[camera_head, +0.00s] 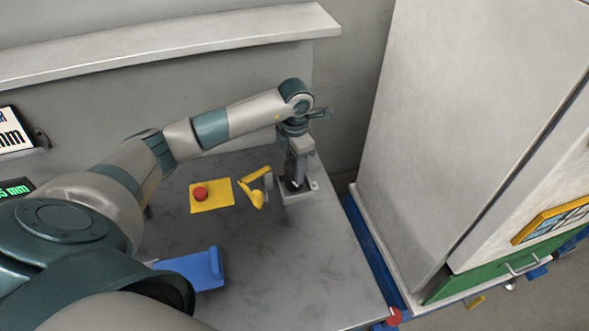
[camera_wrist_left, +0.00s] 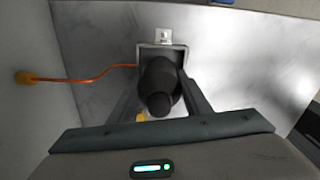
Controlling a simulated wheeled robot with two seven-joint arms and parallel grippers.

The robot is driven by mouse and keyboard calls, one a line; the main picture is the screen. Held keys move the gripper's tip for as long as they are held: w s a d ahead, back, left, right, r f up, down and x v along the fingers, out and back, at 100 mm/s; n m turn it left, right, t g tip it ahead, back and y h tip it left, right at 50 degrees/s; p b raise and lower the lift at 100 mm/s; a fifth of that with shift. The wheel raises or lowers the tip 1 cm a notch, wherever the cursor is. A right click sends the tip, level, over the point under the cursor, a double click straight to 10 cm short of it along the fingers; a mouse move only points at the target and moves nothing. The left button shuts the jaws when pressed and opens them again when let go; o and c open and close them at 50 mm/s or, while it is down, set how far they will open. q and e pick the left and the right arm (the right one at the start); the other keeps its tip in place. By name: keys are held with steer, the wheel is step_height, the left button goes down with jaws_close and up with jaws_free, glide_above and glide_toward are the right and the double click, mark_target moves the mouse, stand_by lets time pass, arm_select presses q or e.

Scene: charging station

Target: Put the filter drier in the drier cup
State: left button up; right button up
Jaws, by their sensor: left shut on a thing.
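The filter drier is a dark, rounded cylinder (camera_wrist_left: 158,82) seen end-on in the left wrist view. My left gripper (camera_head: 297,168) is shut on it and points down at the back of the bench; its fingers also flank the drier in the wrist view (camera_wrist_left: 160,95). A grey square holder, which looks like the drier cup (camera_head: 300,193), stands under the gripper. Its rim (camera_wrist_left: 148,48) shows around the drier's far end in the wrist view. How deep the drier sits in it is hidden. My right gripper is out of view.
A yellow plate with a red button (camera_head: 201,193) and a yellow bent piece (camera_head: 254,190) are left of the holder. A blue holder (camera_head: 196,268) lies nearer. An orange cable (camera_wrist_left: 90,79) runs toward the cup.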

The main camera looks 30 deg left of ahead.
arm_select(q)
steer(key=shift+f, duration=0.9)
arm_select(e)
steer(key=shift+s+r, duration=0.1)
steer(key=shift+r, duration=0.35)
arm_select(q)
steer(key=shift+f, duration=0.2)
steer(key=o, duration=1.2)
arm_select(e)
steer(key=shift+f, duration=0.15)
arm_select(q)
steer(key=shift+r, duration=0.1)
